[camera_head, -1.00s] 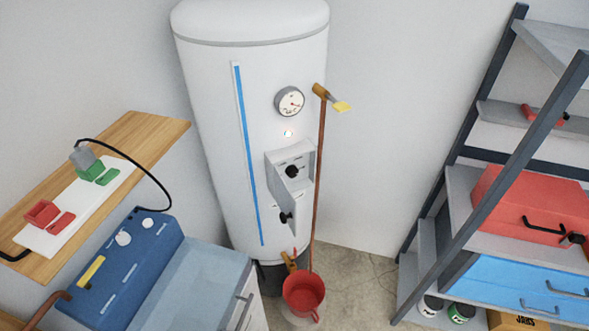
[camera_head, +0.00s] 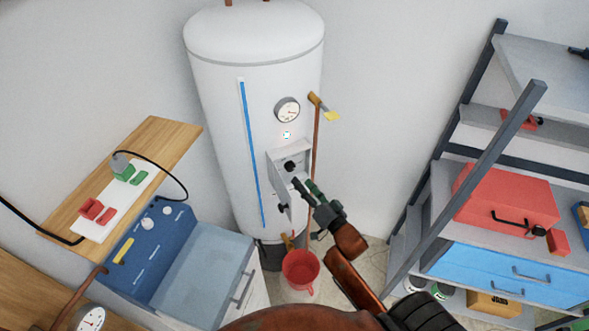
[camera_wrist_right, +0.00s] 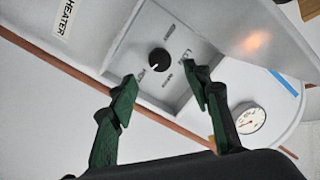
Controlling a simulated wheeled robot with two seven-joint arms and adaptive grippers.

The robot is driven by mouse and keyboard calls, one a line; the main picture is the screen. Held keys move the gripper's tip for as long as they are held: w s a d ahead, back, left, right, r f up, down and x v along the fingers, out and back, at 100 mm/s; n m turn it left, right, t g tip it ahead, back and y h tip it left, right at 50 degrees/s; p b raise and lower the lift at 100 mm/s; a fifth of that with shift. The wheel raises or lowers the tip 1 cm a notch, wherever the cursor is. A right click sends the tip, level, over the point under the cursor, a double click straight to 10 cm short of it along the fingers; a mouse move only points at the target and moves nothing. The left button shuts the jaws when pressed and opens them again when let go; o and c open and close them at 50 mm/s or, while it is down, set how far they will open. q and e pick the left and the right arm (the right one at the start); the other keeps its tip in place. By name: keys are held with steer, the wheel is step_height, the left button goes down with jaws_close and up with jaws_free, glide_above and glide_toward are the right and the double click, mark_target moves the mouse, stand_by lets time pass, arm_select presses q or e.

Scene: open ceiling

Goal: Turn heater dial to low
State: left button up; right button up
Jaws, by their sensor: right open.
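The heater (camera_head: 225,110) is a tall white tank with a blue strip. Its dial (camera_head: 291,166) is a black round knob in a recessed grey box on the front; the box's door (camera_head: 285,190) hangs open. In the right wrist view the dial (camera_wrist_right: 159,59) sits in the recess with small printed labels around it, too small to read surely. My right gripper (camera_head: 304,187) is in front of the box, just below and right of the dial. In the wrist view its green fingers (camera_wrist_right: 160,84) are spread, with the dial beyond their tips, apparently untouched. My left gripper is out of view.
A red bucket (camera_head: 300,270) stands below.

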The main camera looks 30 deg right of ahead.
mark_target(291, 169)
steer(key=w, duration=0.6)
steer(key=shift+w, duration=0.65)
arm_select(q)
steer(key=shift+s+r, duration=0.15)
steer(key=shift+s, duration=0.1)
arm_select(e)
steer(key=shift+f, duration=0.1)
steer(key=shift+c, duration=0.5)
steer(key=c, duration=1.1)
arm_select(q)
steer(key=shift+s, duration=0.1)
arm_select(e)
steer(key=shift+o, duration=0.2)
